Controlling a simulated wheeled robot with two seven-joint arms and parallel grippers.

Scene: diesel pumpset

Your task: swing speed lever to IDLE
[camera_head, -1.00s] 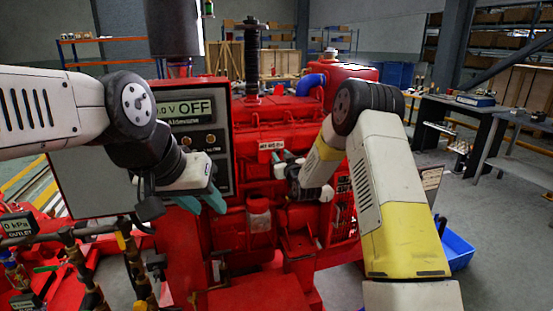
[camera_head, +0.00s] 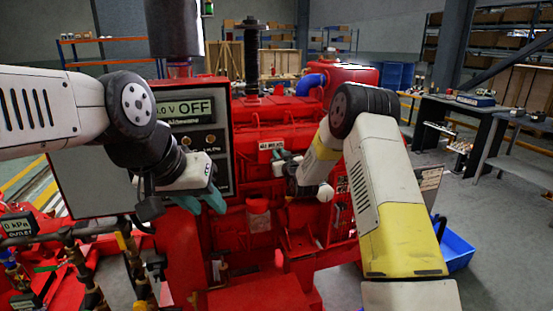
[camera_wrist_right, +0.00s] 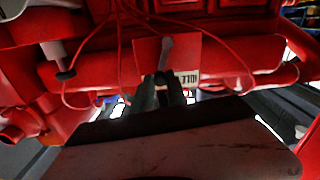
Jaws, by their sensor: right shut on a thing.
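The speed lever (camera_wrist_right: 167,50) is a pale grey arm with a dark end on a red plate, seen in the right wrist view. My right gripper (camera_wrist_right: 162,92) has its dark fingers shut on the lever's dark end. A white label (camera_wrist_right: 187,78) with upside-down lettering sits just right of the fingers. In the head view my right gripper (camera_head: 281,157) is at the red engine's front, below a white plate; the lever itself is hidden there.
The control panel (camera_head: 218,140) reads OFF and stands left of the red engine (camera_head: 300,115). Thin red cables (camera_wrist_right: 235,60) loop near the lever. Brass pipes (camera_head: 85,270) stand at the lower left. A blue bin (camera_head: 457,250) is on the floor at right.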

